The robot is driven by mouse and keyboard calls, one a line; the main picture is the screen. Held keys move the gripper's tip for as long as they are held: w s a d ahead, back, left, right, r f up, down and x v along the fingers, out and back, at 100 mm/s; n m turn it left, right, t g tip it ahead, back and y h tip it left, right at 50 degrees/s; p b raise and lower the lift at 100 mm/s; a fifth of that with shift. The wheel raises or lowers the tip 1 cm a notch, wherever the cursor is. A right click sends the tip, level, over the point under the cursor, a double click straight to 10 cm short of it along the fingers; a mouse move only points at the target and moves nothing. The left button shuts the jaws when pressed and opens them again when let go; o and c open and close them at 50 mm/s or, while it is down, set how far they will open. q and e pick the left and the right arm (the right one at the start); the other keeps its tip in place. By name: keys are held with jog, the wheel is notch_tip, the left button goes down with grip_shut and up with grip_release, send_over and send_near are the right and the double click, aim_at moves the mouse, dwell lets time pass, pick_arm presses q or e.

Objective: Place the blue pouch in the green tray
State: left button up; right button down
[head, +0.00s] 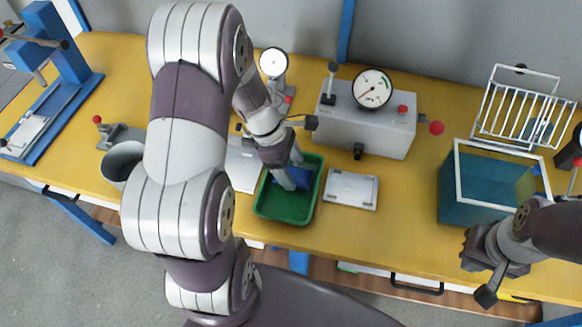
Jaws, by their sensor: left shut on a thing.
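The green tray (286,208) sits on the yellow bench near its front edge, at the middle of the head view. The blue pouch (304,179) is a dark blue patch inside the tray outline, partly hidden by my gripper. My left gripper (289,180) points down over the tray and is shut on the blue pouch. I cannot tell whether the pouch touches the tray floor. My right gripper (482,272) is at the lower right, in front of the teal bin, apart from the tray. Its jaw opening is unclear.
A grey box with a gauge (368,128) stands behind the tray. A flat white plate (351,189) lies right of the tray. A teal open bin (470,195) and a white wire rack (520,105) are at right. A grey cup (121,163) and a blue press (62,55) are at left.

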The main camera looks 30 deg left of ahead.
pick_arm(q)
jog(key=shift+a+f, duration=0.1)
jog(key=shift+f, duration=0.05)
jog(key=shift+f, duration=0.1)
jog(key=o, duration=0.8)
jog(key=shift+o, duration=0.2)
jog(key=w+p+v, duration=0.1)
jog(key=p+v, duration=0.1)
jog(key=v, duration=1)
jog(key=s+d+f+m+y, duration=0.2)
jog(key=s+d+m+y, duration=0.2)
jog(key=m, duration=1.7)
jog(key=s+d, duration=0.3)
jog(key=d, duration=0.1)
jog(key=shift+d+t, duration=0.2)
jog(key=shift+t, duration=0.2)
